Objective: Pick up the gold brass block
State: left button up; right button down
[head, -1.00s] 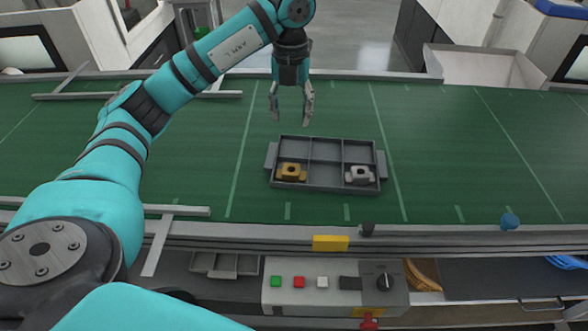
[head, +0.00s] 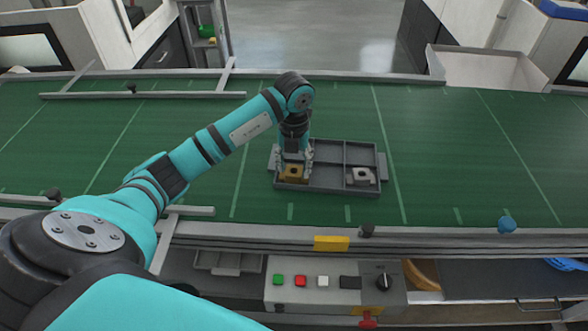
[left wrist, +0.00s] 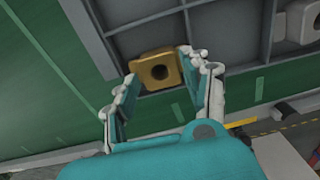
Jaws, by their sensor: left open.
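The gold brass block (head: 293,174) sits in the front left compartment of the grey divided tray (head: 325,182). It also shows in the left wrist view (left wrist: 157,70), with a dark round hole in its middle. My left gripper (head: 293,163) is over that compartment, pointing down, its fingers close to the block. In the left wrist view the open fingers (left wrist: 160,88) reach to either side of the block's near part. I cannot tell whether they touch it. My right gripper is not in view.
A silver block (head: 361,176) lies in the tray's front right compartment, and it shows at the edge of the left wrist view (left wrist: 300,22). The other compartments look empty. The tray rests on a green conveyor (head: 460,150) with a metal front rail. A control box (head: 335,288) stands in front.

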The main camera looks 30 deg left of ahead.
pick_arm(q)
jog(key=shift+f, duration=0.8)
jog(key=shift+c, duration=0.4)
grip_shut()
jog(key=shift+w+r, duration=0.1)
jog(key=shift+r, duration=0.05)
